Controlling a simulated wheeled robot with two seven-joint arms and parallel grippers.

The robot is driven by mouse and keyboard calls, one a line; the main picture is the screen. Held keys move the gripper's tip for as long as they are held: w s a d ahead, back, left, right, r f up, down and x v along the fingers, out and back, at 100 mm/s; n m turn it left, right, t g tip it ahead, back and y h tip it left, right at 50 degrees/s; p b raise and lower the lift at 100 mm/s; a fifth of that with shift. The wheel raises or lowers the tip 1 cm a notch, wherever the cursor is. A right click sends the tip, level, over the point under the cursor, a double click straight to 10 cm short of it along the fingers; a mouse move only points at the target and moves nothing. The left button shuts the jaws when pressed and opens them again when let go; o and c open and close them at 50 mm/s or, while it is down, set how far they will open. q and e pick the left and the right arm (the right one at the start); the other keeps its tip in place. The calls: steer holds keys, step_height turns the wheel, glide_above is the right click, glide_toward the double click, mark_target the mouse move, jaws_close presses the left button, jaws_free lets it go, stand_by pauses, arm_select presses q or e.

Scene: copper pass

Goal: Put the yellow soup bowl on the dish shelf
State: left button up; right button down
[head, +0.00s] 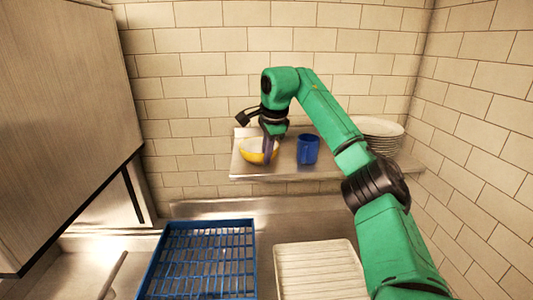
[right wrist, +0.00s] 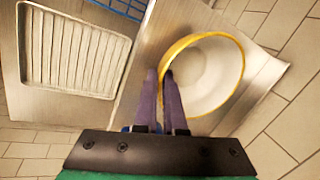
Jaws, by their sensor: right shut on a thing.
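The yellow soup bowl (head: 250,157), with a yellow rim and a whitish inside, is at the left end of the metal dish shelf (head: 285,172). It is on the shelf or just over it; I cannot tell whether it touches. My right gripper (head: 269,152) points down at the bowl's right side. In the right wrist view the two purple fingers of the gripper (right wrist: 160,75) are closed on the left part of the rim of the bowl (right wrist: 215,75). My left gripper is not in view.
A blue mug (head: 308,149) stands on the shelf just right of the gripper. A stack of white plates (head: 382,132) is at the shelf's right. Below are a blue rack (head: 253,255) and a cream ribbed tray (head: 318,272). A large cabinet panel (head: 65,120) fills the left.

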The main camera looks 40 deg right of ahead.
steer(key=shift+f, duration=0.1)
steer(key=c, duration=0.9)
jaws_free()
steer(key=v, duration=1.4)
steer(key=shift+s+r, duration=0.15)
steer(key=shift+r, duration=0.2)
